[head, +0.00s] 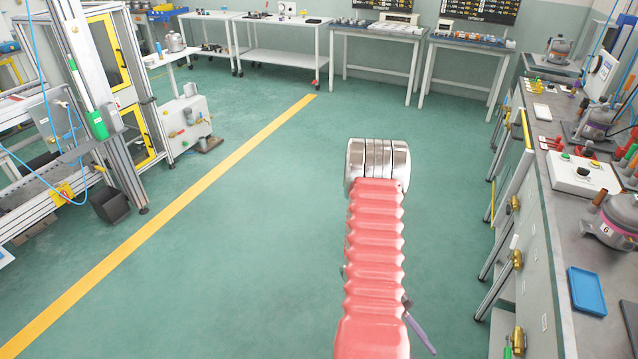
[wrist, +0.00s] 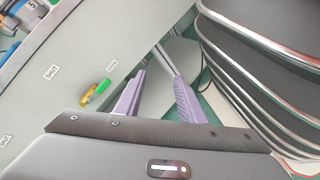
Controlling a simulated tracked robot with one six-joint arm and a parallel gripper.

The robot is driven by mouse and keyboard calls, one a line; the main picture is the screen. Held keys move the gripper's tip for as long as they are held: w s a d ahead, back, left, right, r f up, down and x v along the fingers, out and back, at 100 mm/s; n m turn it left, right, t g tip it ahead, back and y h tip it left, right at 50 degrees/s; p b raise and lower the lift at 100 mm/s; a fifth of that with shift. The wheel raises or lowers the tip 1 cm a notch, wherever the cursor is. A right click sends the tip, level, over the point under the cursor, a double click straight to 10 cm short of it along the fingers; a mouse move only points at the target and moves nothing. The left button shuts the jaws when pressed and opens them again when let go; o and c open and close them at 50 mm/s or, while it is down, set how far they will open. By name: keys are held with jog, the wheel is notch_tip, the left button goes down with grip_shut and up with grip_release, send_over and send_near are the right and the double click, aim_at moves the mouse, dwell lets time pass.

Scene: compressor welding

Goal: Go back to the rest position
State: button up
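In the wrist view my gripper (wrist: 160,77) shows two purple fingers standing apart, with nothing between them. It is open and empty. In the head view my red ribbed arm with its shiny metal joint reaches forward over the green floor. Only a purple finger (head: 420,334) shows there, low beside the arm's right side; the rest of the gripper is hidden behind the arm.
A long workbench (head: 562,250) on the right carries compressors (head: 612,222), a blue tray (head: 586,291) and a control box (head: 583,176). White tables (head: 380,31) line the back. An aluminium-framed machine (head: 100,120) stands left, beyond a yellow floor line (head: 180,214). The floor (head: 250,240) between is clear.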

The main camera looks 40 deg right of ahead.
jog(key=w+a+r+n+t+h, duration=0.1)
jog(key=w+a+r+n+t, duration=0.1)
jog(key=w+a+r+t, duration=0.5)
jog(key=w+a+r+n+t+h, duration=0.1)
jog(key=w+a+r+n+t, duration=0.1)
jog(key=w+a+r, duration=0.8)
jog(key=w+a+r+n+t, duration=0.2)
jog(key=a+r+t, duration=0.2)
jog(key=a+r, duration=0.3)
jog(key=w+a+r+n+t+y, duration=0.1)
jog(key=w+a+r+n+t, duration=0.2)
jog(key=r, duration=1)
jog(key=a+t, duration=0.2)
jog(key=a, duration=0.3)
jog(key=shift+w+a+r+t, duration=0.15)
jog(key=shift+w+r+t, duration=0.1)
jog(key=shift+w+t, duration=0.05)
jog(key=shift+c, duration=0.6)
dwell(0.3)
